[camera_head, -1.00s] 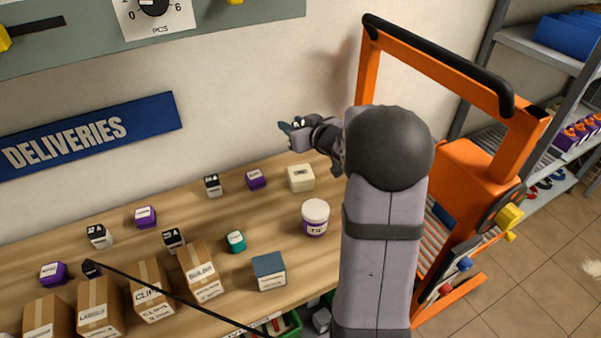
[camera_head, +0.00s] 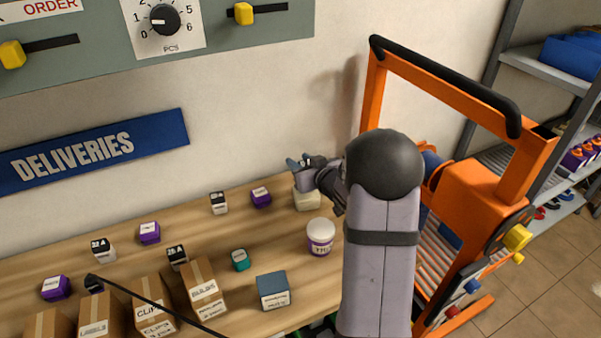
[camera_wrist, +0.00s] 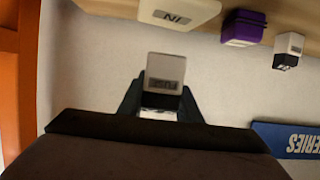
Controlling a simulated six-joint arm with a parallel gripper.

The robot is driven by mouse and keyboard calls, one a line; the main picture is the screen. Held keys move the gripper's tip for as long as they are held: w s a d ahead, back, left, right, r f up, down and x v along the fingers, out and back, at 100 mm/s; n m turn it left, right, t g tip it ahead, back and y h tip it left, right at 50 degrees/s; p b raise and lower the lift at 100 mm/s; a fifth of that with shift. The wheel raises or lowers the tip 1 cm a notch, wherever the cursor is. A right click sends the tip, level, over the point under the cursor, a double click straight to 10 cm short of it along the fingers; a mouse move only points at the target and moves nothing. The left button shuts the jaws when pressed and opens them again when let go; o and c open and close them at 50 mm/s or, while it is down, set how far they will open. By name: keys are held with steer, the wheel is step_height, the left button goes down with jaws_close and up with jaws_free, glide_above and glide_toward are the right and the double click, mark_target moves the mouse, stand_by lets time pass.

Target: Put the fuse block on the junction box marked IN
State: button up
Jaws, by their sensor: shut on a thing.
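In the wrist view, the fuse block (camera_wrist: 165,70), a pale block with a grey label, is between the two dark fingers of my gripper (camera_wrist: 160,100), which is shut on it. The junction box (camera_wrist: 180,12) marked IN is a cream box at the top edge of that view, apart from the fuse block. In the head view, my gripper (camera_head: 303,164) is just above and behind the cream junction box (camera_head: 308,201), which stands on the wooden bench. My wrist covers part of the box's top there. I cannot make out the fuse block clearly in the head view.
A purple block (camera_head: 261,197) and a black-and-white block (camera_head: 219,203) stand left of the box. A white-lidded jar (camera_head: 320,236) stands in front. An orange frame (camera_head: 480,200) rises at the right. The wall is close behind.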

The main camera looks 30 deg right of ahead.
steer(key=shift+f, duration=1.85)
steer(key=shift+f, duration=0.2)
steer(key=o, duration=1.1)
steer(key=shift+r, duration=0.2)
steer(key=shift+s, duration=0.15)
steer(key=b+v, duration=0.1)
steer(key=v, duration=1)
steer(key=shift+s+b, duration=0.3)
steer(key=shift+s, duration=0.1)
steer(key=shift+r, duration=0.2)
